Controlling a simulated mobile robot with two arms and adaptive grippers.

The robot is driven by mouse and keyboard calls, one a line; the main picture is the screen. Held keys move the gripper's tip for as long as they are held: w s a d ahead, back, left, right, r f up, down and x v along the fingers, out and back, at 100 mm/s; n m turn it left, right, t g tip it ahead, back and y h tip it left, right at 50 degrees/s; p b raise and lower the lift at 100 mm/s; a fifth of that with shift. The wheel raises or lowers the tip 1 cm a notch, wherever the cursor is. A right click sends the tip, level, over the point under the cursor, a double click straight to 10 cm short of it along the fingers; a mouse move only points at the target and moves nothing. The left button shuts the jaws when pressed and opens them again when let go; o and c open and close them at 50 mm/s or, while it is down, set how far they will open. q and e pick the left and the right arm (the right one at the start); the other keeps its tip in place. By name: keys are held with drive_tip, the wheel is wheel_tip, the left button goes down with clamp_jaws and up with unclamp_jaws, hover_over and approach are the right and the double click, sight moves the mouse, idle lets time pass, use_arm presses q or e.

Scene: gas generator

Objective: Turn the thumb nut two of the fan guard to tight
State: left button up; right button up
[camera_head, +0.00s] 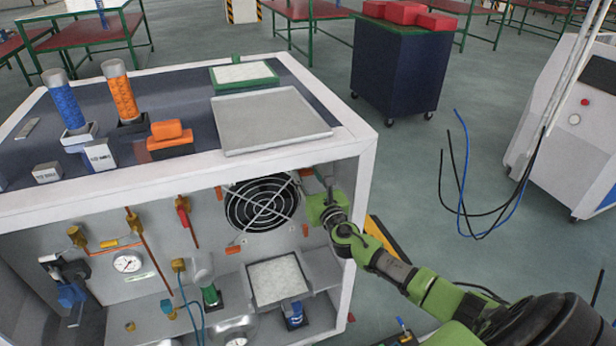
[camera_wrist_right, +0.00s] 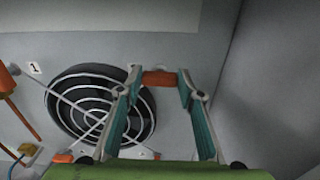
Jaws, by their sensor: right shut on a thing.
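The round black fan guard (camera_head: 262,203) with pale rings is on the back panel inside the white-framed cabinet; it also shows in the right wrist view (camera_wrist_right: 98,105). Orange thumb nuts sit around it. My right gripper (camera_wrist_right: 163,80) is shut on the orange thumb nut (camera_wrist_right: 159,78) at the guard's upper right, with a fingertip at each end. In the head view this nut (camera_head: 306,172) is at the guard's upper right, beside my right gripper (camera_head: 324,182). My left gripper is out of view.
The cabinet's side wall (camera_wrist_right: 275,85) is close on the right of my right gripper. A grey plate (camera_head: 270,120) lies on the cabinet top. A gauge (camera_head: 127,262), pipes and a pale block (camera_head: 278,280) are lower inside.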

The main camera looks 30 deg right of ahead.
drive_tip(key=shift+m, duration=0.3)
drive_tip(key=m+b, duration=0.1)
drive_tip(key=m, duration=0.1)
drive_tip(key=shift+f+m+b, duration=0.15)
drive_tip(key=shift+m+b, duration=0.25)
drive_tip(key=m+b, duration=0.1)
drive_tip(key=m, duration=0.3)
drive_tip(key=shift+d+m, duration=0.15)
drive_tip(key=shift+m, duration=0.15)
drive_tip(key=m+b, duration=0.1)
drive_tip(key=m, duration=0.8)
drive_tip(key=shift+f, duration=0.1)
drive_tip(key=shift+m, duration=0.4)
drive_tip(key=o, duration=1.1)
drive_tip(key=shift+d, duration=0.1)
drive_tip(key=shift+s, duration=0.1)
